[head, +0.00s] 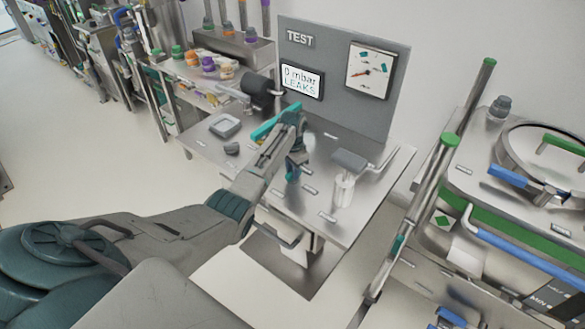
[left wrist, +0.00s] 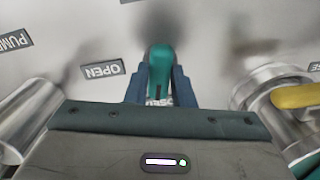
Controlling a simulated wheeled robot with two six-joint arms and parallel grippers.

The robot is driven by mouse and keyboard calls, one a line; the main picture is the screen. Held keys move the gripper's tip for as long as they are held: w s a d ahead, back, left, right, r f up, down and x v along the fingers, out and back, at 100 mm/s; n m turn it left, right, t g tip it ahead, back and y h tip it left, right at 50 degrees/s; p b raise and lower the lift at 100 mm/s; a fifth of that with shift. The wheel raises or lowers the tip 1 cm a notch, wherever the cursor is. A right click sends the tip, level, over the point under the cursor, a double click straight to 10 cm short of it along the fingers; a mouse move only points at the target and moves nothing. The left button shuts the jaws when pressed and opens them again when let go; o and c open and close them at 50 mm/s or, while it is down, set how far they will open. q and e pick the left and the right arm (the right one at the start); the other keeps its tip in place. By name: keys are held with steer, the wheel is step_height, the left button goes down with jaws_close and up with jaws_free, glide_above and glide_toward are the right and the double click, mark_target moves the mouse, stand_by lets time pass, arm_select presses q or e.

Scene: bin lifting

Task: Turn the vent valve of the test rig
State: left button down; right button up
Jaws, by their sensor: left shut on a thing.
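The test rig's grey back panel (head: 345,75) reads "TEST", and its display (head: 301,82) reads "0 mbar LEAKS". My left gripper (head: 293,172) points down over the steel table top of the rig (head: 330,225). In the left wrist view its two blue-grey fingers (left wrist: 160,92) are shut on a teal handle, which I take as the vent valve's (left wrist: 160,66). An "OPEN" label (left wrist: 102,69) lies on the steel to the left of the handle. In the head view my gripper and arm largely hide the valve. My right gripper is not in view.
A grey-handled lever on a steel post (head: 345,187) stands right of my gripper. A small tray (head: 225,126) and a black cylinder (head: 262,91) are behind it. In the left wrist view, a yellow handle (left wrist: 298,95) is close at right. A cart with green rails (head: 480,195) stands right.

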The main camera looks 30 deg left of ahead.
arm_select(q)
steer(key=m+p, duration=0.1)
steer(key=m, duration=0.2)
steer(key=shift+r+m, duration=0.15)
steer(key=shift+m, duration=0.15)
steer(key=m+p, duration=0.1)
steer(key=m, duration=0.2)
steer(key=shift+m, duration=0.3)
steer(key=m, duration=0.3)
steer(key=shift+m, duration=0.4)
steer(key=shift+w+m+p, duration=0.1)
steer(key=shift+m+p, duration=0.25)
steer(key=shift+m, duration=1.65)
steer(key=c, duration=1.2)
jaws_free()
steer(key=shift+c, duration=0.2)
